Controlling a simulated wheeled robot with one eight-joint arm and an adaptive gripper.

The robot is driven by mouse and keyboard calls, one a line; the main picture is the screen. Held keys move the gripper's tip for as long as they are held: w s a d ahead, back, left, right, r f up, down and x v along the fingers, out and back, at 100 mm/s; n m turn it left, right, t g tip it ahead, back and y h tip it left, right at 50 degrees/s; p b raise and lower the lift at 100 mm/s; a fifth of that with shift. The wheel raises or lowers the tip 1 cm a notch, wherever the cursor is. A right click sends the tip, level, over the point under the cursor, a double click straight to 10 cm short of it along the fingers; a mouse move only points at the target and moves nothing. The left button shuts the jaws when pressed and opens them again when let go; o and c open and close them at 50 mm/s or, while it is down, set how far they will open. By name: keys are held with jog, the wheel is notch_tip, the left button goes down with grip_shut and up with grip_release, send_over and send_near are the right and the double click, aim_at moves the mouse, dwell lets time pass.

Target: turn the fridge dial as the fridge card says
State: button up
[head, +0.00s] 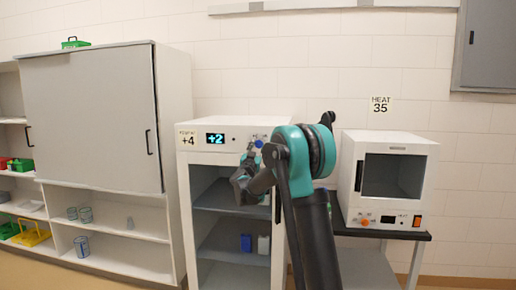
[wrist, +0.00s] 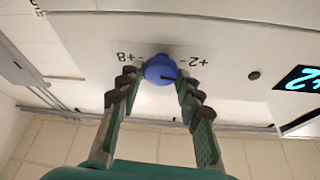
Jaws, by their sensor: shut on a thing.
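The fridge (head: 225,154) is a white cabinet with a glass front. Its card (head: 188,138) reads +4. Its lit display (head: 215,139) shows +2 in the head view; part of the display (wrist: 300,78) shows upside down in the wrist view. The blue dial (wrist: 160,68) sits on the fridge's top panel between printed marks +2 and +8; in the head view the dial (head: 259,143) shows just beside my arm. My gripper (wrist: 161,80) has its two fingers at either side of the dial and is shut on it.
A shelf cabinet (head: 95,110) with a grey sliding door stands to the left.

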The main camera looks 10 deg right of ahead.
jog(key=m+g+h, duration=0.1)
jog(key=m, duration=0.3)
jog(key=m+g+h, duration=0.1)
jog(key=m+h, duration=0.1)
jog(key=m, duration=0.1)
jog(key=shift+a+m, duration=0.15)
jog(key=shift+m, duration=0.25)
jog(key=shift+r+m+g+h, duration=0.15)
jog(key=shift+m+g, duration=0.5)
jog(key=shift+m, duration=0.65)
jog(key=shift+f+m+g+h, duration=0.1)
jog(key=shift+m+g+h, duration=0.15)
jog(key=shift+m+g, duration=0.75)
jog(key=shift+m+t, duration=0.25)
jog(key=shift+m, duration=0.25)
jog(key=o, duration=1.1)
jog(key=shift+o, duration=0.2)
jog(key=v, duration=1.2)
jog(key=shift+w, duration=0.1)
